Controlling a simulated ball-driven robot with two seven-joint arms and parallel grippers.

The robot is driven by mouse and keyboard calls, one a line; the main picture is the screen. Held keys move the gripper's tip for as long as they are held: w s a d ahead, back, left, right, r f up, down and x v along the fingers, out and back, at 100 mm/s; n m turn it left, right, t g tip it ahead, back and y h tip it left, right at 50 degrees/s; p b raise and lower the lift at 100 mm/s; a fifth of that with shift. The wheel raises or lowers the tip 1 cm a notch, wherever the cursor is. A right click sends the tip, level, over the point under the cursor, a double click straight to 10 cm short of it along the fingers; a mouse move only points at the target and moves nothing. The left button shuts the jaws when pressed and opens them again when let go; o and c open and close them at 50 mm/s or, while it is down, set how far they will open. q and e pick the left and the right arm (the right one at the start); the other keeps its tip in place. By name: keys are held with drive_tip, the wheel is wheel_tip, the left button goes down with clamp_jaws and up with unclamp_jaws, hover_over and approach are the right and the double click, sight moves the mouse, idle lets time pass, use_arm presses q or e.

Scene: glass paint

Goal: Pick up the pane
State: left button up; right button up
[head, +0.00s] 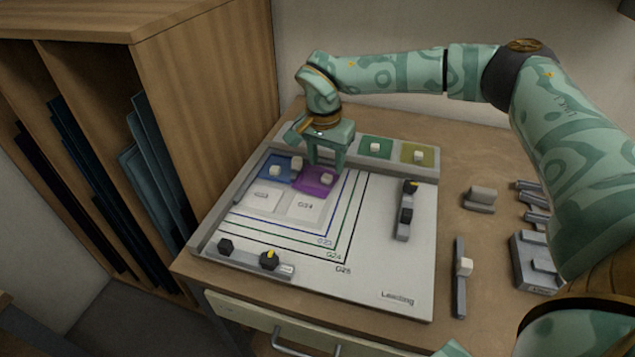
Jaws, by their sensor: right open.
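A purple pane (314,186) with a small pale knob lies on the leading board (385,265), beside a blue pane (277,178) that also bears pale knobs. My right gripper (326,161) points down at the purple pane's back edge, its fingers apart. I cannot tell whether the fingers touch the pane; its back edge is partly hidden by them. A green pane (377,141) and a yellow-green pane (423,157) sit in the strip behind the board, each with a pale knob. My left gripper is not in view.
A wooden rack (205,95) with upright dark glass sheets stands left of the bench. Black-knobbed bars (402,227) lie on the board. A grey tool with a pale knob (459,295) and metal blocks lie on the bench at right.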

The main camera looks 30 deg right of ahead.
sight(327, 177)
drive_tip(key=f, duration=0.1)
drive_tip(key=f+b, duration=0.1)
drive_tip(key=f, duration=0.1)
drive_tip(key=w+f+b, duration=0.1)
drive_tip(key=f, duration=0.1)
drive_tip(key=shift+d, duration=0.4)
drive_tip(key=shift+s+r, duration=0.1)
drive_tip(key=shift+c, duration=0.9)
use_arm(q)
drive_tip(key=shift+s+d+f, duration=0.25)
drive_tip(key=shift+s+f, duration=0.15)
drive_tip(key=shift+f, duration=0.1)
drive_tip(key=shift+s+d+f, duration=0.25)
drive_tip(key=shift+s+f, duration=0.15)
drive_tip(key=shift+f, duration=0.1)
use_arm(e)
clamp_jaws()
